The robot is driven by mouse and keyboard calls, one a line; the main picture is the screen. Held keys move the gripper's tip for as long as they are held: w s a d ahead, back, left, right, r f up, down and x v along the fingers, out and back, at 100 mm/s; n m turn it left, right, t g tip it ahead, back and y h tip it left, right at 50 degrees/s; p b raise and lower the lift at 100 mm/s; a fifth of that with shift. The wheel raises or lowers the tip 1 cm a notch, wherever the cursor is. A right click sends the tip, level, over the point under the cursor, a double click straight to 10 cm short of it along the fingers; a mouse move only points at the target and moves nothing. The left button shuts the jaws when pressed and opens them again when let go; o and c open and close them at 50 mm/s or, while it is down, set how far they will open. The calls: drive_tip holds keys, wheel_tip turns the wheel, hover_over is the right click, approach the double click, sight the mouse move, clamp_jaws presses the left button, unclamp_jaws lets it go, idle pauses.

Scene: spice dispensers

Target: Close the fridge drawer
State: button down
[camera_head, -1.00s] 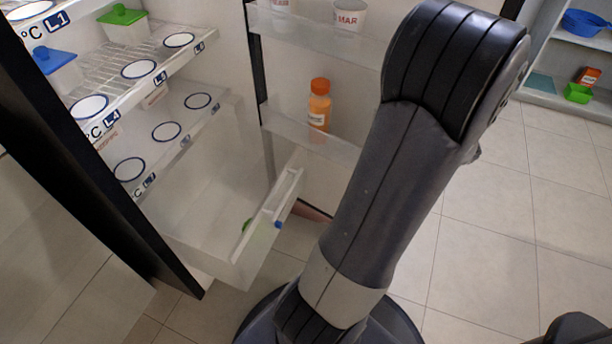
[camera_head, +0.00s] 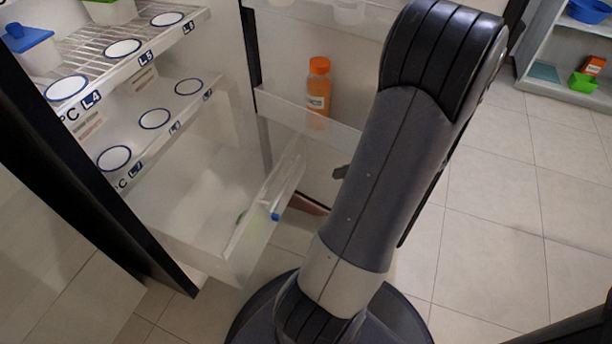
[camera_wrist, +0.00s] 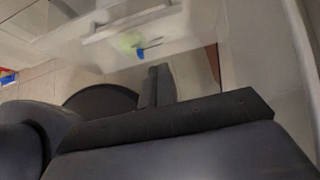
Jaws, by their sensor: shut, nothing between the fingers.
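The fridge drawer (camera_head: 228,262) is a translucent white bin at the bottom of the open fridge, and it is pulled out. Its front panel with a handle bar also shows at the top of the wrist view (camera_wrist: 112,50). A blue item and a green item show at the drawer front, blurred through the plastic. My gripper (camera_wrist: 158,84) is shut and empty, just in front of the drawer front in the wrist view; I cannot tell whether it touches. In the head view my arm hides most of it, and only a small dark tip shows right of the drawer.
The fridge door, with an orange bottle (camera_head: 318,92) on its shelf, stands open behind the drawer. Fridge shelves (camera_head: 150,75) with ringed spots are above. A shelf unit (camera_head: 556,80) stands at the far right. The tiled floor on the right is clear.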

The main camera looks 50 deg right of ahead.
drive_tip(key=w+a+f+b, duration=0.3)
drive_tip(key=w+f, duration=0.1)
drive_tip(key=w, duration=0.5)
drive_tip(key=shift+a+b, duration=0.35)
drive_tip(key=shift+b, duration=0.05)
drive_tip(key=w+a+p, duration=0.1)
drive_tip(key=w+a, duration=0.4)
drive_tip(key=w, duration=0.7)
drive_tip(key=w+a+p, duration=0.2)
drive_tip(key=w+a, duration=0.3)
drive_tip(key=w, duration=0.8)
drive_tip(key=shift+w+a+r, duration=0.15)
drive_tip(key=shift+w+a, duration=0.15)
